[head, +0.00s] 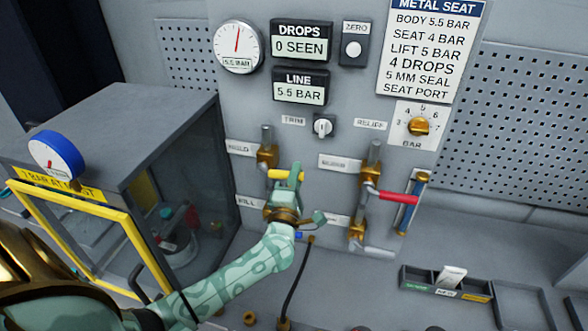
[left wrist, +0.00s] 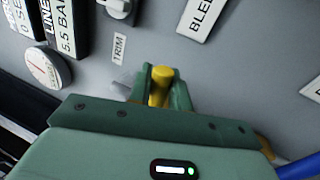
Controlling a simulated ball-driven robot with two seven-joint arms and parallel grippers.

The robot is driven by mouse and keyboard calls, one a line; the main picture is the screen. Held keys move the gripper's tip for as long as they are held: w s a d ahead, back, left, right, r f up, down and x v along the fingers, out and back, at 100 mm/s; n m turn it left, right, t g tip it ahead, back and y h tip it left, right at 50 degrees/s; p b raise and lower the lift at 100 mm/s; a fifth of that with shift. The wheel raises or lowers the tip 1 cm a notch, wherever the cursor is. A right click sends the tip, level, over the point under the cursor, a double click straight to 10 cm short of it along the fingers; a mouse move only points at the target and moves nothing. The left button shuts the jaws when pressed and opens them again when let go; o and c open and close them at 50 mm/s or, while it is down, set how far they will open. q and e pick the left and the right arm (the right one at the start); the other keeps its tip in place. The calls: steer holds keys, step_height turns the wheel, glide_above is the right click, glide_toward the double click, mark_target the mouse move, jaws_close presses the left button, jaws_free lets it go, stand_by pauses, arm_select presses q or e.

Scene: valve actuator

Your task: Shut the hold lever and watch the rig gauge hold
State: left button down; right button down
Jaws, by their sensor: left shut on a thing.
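The hold lever (head: 281,174) is a yellow handle on a brass valve (head: 267,155) beside the HOLD label (head: 241,148). It points sideways to the right, across the upright pipe. My left gripper (head: 293,176) is shut on it. In the left wrist view, the yellow handle (left wrist: 158,86) shows end-on between the green fingers (left wrist: 160,92). The round white gauge (head: 238,47) at the panel's top left has its red needle near straight up and reads 5.5 BAR below. The LINE display (head: 299,90) reads 5.5 BAR. My right gripper is out of view.
A red lever (head: 398,197) sticks out right of another brass valve. The DROPS display (head: 301,43) reads 0 SEEN. A TRIM knob (head: 323,126) is above my gripper. A grey cabinet with a yellow-framed opening (head: 128,222) stands left. A small tray (head: 447,283) sits on the bench right.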

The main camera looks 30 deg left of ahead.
arm_select(q)
steer(key=shift+d+f+m+h, duration=0.1)
steer(key=shift+f+m+h, duration=0.2)
steer(key=shift+f+m, duration=0.5)
steer(key=c, duration=1.4)
jaws_free()
steer(key=shift+o, duration=0.2)
steer(key=shift+r, duration=0.1)
steer(key=b+v, duration=0.3)
steer(key=v, duration=1.3)
steer(key=shift+s, duration=0.2)
steer(key=shift+f, duration=0.25)
